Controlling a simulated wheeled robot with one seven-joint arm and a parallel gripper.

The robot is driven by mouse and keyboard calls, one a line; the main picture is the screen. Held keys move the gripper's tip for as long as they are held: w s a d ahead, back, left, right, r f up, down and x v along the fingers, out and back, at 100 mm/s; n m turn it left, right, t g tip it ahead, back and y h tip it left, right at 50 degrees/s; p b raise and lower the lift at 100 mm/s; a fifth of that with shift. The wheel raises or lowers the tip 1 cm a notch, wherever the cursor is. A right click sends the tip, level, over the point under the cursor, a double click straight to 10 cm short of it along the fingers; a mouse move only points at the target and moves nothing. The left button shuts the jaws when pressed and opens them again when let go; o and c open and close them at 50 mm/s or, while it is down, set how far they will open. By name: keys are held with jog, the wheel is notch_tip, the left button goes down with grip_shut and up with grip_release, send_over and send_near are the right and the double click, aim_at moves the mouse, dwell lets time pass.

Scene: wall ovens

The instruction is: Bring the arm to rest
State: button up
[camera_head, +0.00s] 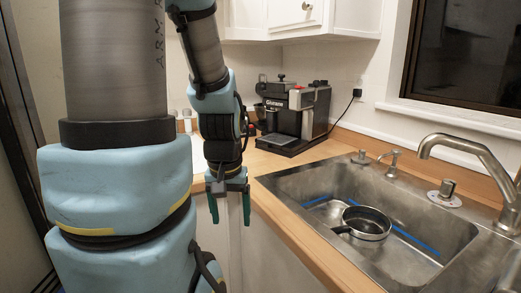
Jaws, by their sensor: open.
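My gripper (229,206) hangs pointing down at the end of my raised arm, just left of the sink and in front of the counter's front edge. Its two green fingers are spread apart with nothing between them. My thick upper arm links fill the left of the view and hide what lies behind them.
A steel sink (285,188) with a dark pan (366,223) inside is to the right, with a faucet (468,150) behind it. A coffee machine (315,108) stands on the wooden counter (262,160). White cabinets (315,18) hang above. The counter left of the sink has some bare room.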

notch_tip(320, 180, up, 14)
jog(key=p, duration=1.3)
